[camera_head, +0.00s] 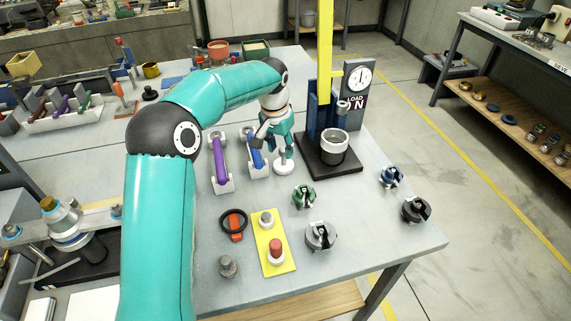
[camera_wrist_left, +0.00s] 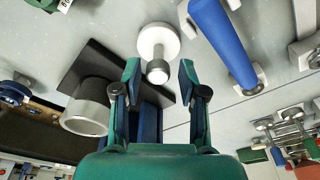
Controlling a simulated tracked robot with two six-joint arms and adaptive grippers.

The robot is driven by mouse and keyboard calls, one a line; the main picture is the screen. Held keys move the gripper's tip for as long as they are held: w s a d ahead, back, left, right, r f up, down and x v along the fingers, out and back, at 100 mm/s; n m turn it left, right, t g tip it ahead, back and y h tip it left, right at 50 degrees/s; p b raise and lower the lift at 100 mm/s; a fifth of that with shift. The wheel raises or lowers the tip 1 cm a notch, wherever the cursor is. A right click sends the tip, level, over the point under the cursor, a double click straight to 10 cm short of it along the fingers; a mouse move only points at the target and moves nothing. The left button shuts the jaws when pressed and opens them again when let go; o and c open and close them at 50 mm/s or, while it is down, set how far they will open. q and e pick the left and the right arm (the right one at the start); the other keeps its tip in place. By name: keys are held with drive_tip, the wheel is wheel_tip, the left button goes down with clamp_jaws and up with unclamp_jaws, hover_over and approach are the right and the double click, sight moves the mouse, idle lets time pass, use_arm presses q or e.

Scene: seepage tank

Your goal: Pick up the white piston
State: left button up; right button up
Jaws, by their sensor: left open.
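The white piston (camera_head: 284,168) stands on the grey table, left of the black base of the press. Its round white disc shows below my left gripper (camera_head: 279,145); its upper part is hidden by the fingers. In the left wrist view the white piston (camera_wrist_left: 158,42) shows a wide disc and a narrower stem. The stem's end lies between the fingertips of my open left gripper (camera_wrist_left: 160,74), with a gap visible on each side. My right gripper is not in view.
The press with its black base (camera_head: 345,171), metal cup (camera_head: 334,148) and yellow lever (camera_head: 325,40) stands close right of the piston. Blue (camera_head: 256,158) and purple (camera_head: 220,160) handled parts lie to the left. Green (camera_head: 304,196) and grey (camera_head: 321,235) clamps stand in front.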

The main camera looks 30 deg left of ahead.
sight(283, 149)
use_arm(q)
drive_tip(key=f, duration=0.1)
drive_tip(key=w+f, duration=0.1)
drive_tip(key=f, duration=0.3)
drive_tip(key=shift+w+p, duration=0.35)
drive_tip(key=shift+p, duration=0.05)
drive_tip(key=shift+r, duration=0.1)
drive_tip(key=shift+c, duration=0.2)
clamp_jaws()
